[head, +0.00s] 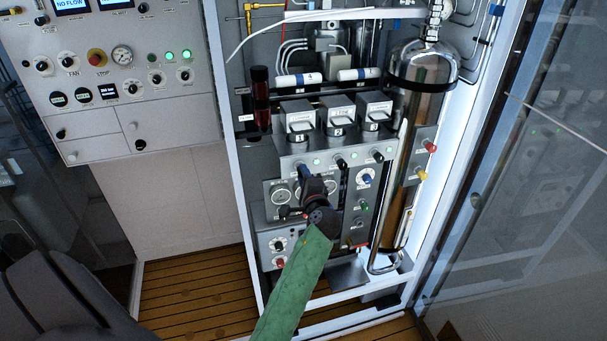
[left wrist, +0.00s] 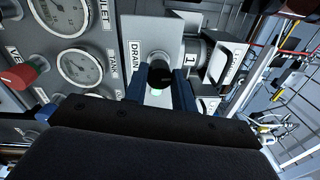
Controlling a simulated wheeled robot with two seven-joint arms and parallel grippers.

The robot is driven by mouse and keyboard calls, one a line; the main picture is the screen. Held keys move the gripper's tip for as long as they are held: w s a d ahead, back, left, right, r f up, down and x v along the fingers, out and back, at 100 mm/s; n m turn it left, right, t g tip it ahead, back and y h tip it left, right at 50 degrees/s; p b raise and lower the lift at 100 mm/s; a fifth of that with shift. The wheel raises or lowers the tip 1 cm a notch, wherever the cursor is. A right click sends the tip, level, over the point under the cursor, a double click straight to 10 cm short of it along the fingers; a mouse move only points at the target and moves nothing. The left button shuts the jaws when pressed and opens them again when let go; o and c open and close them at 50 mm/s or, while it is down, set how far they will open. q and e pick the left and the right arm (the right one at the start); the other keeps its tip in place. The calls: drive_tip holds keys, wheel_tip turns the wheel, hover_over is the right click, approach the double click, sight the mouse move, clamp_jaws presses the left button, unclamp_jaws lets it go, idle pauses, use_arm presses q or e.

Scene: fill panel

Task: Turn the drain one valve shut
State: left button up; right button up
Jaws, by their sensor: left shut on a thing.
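The drain one valve is a small black knob (left wrist: 160,75) on a grey panel, beside a DRAIN label (left wrist: 135,55) and below the unit marked 1 (left wrist: 191,59). In the left wrist view the knob sits between the two blue fingers of my left gripper (left wrist: 162,88), which is shut on it. In the head view my left gripper (head: 304,172) reaches up to the left end of the panel's knob row. The gripper hides most of that knob there. How far the knob is turned is hard to tell. My right gripper is not in view.
Two similar black knobs (head: 340,163) (head: 378,157) sit to the right in the same row. Gauges (left wrist: 80,68) and a red knob (left wrist: 22,77) are close by. A tall shiny cylinder (head: 404,140) and the cabinet's white frame (head: 240,180) flank the panel.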

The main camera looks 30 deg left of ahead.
use_arm(q)
drive_tip(key=shift+f+m, duration=0.15)
drive_tip(key=shift+m, duration=0.45)
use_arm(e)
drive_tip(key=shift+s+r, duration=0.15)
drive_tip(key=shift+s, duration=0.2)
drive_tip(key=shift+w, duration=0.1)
use_arm(q)
drive_tip(key=o, duration=1)
drive_tip(key=shift+d, duration=0.1)
